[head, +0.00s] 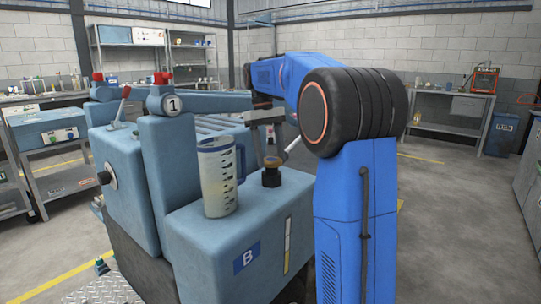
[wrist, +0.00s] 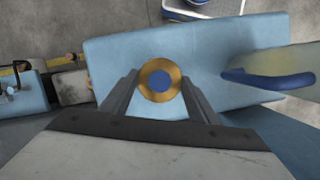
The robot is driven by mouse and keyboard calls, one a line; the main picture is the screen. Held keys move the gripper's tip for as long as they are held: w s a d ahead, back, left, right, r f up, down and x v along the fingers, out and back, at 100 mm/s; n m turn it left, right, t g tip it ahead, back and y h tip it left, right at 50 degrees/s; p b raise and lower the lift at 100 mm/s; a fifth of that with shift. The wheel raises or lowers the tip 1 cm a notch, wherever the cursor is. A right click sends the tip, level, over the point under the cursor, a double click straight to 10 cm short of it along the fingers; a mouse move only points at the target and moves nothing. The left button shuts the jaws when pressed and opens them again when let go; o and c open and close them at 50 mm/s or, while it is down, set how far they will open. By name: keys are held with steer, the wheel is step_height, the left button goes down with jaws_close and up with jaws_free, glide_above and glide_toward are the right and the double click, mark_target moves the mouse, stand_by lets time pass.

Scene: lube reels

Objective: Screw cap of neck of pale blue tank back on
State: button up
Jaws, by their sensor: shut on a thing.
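The pale blue tank (head: 210,245), marked B, stands in front of me. Its dark neck (head: 271,179) rises from the top face. A brass-brown cap (head: 273,161) is at the top of the neck, roughly upright. In the wrist view the cap (wrist: 147,90) is a brass ring with a blue centre. My gripper (wrist: 160,82) is shut on it, one finger at each side. In the head view the gripper points down over the neck, partly behind my blue arm. The cap hides the neck in the wrist view, so I cannot tell how far it is seated.
A graduated jug (head: 218,180) with a blue handle stands on the tank left of the neck. Its handle (wrist: 268,78) is at right in the wrist view. A reel machine with a round 1 badge (head: 171,104) stands behind. The right floor is clear.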

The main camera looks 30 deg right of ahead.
steer(key=m+y, duration=0.1)
steer(key=m, duration=0.2)
steer(key=shift+d+m, duration=0.1)
steer(key=shift+m, duration=0.3)
steer(key=m+y, duration=0.1)
steer(key=m, duration=0.3)
steer(key=shift+d+t, duration=0.1)
steer(key=shift+t, duration=0.2)
steer(key=shift+m, duration=0.6)
steer(key=m+t+y, duration=0.1)
steer(key=m, duration=0.2)
steer(key=shift+s+f+m, duration=0.1)
steer(key=shift+s+m, duration=0.05)
steer(key=shift+m, duration=0.95)
